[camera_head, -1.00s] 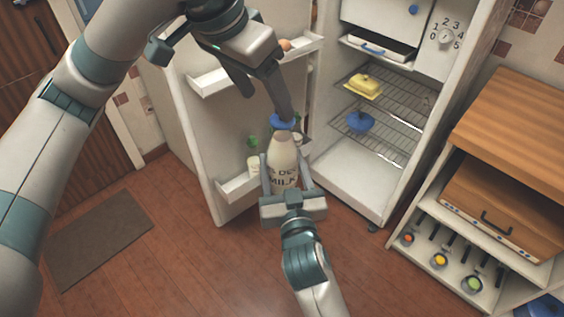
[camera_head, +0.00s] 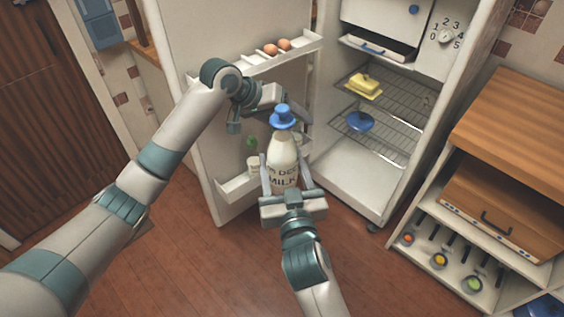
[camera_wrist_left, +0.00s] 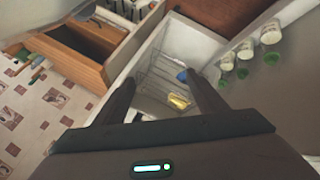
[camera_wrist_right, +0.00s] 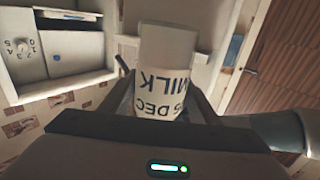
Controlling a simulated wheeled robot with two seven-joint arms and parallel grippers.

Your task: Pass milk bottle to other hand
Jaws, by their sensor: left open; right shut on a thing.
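The milk bottle (camera_head: 283,157) is white with dark lettering and a blue cap (camera_head: 283,117), and stands upright in my right gripper (camera_head: 288,181) in front of the open fridge door. The right wrist view shows the bottle (camera_wrist_right: 165,72) between the fingers, its lettering upside down. My left gripper (camera_head: 268,110) is open and empty, at about cap height, close to the cap in the head view; the gap is hard to judge. In the left wrist view its fingers (camera_wrist_left: 163,90) are apart and no bottle is seen between them.
The fridge door (camera_head: 205,155) stands open, with eggs (camera_head: 277,47) and small jars (camera_head: 254,167) on its shelves. Inside the fridge are a yellow butter dish (camera_head: 364,86) and a blue bowl (camera_head: 360,121). A wooden-topped counter (camera_head: 520,110) is at the right.

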